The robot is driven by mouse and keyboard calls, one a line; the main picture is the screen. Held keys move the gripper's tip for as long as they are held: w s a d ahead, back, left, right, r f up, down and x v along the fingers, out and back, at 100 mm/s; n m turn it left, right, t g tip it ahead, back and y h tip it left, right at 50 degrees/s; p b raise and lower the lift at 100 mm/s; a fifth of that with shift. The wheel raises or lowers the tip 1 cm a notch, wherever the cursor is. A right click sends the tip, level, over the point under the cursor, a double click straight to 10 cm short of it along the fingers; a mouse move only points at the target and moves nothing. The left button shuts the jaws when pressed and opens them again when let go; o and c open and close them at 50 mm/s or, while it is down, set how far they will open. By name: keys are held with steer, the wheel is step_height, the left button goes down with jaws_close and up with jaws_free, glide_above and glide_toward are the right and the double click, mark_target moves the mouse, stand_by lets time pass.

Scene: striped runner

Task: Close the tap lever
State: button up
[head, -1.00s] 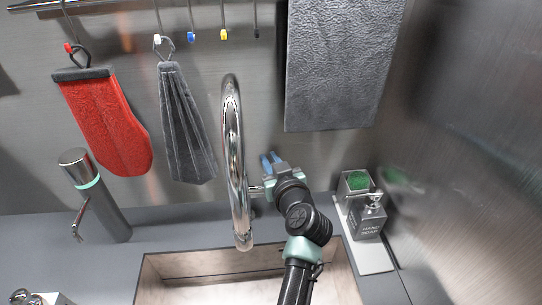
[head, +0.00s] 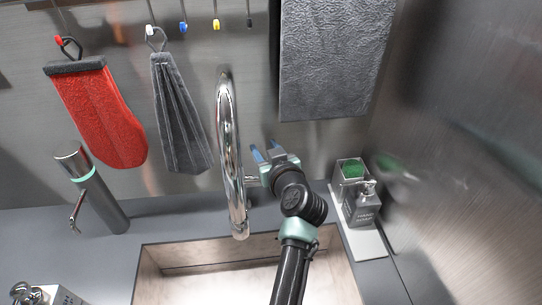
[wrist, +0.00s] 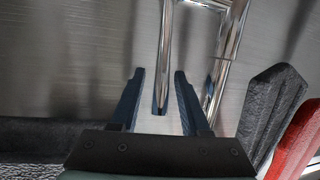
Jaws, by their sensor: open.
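The chrome gooseneck tap (head: 229,130) stands behind the sink, with a short side stub (head: 252,180) reaching right towards my gripper. The tap also shows in the wrist view (wrist: 228,65). There, a slim chrome bar (wrist: 167,50), which looks like the tap lever, joins the tap near the top edge and runs down between my fingers. My gripper (head: 266,152) is just right of the tap, blue fingers pointing up and away. It is open, a finger (wrist: 158,78) on each side of the bar, with gaps visible. The lever is hidden in the head view.
A red mitt (head: 100,115), a grey folded cloth (head: 180,115) and a grey towel (head: 335,60) hang on the back wall. A soap dispenser (head: 362,205) stands at the right, a grey cylindrical dispenser (head: 100,200) at the left. The sink basin (head: 200,285) is in front.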

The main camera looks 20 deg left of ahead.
steer(key=b+v, duration=0.2)
steer(key=v, duration=1)
steer(key=shift+s+d, duration=0.2)
steer(key=shift+s, duration=0.1)
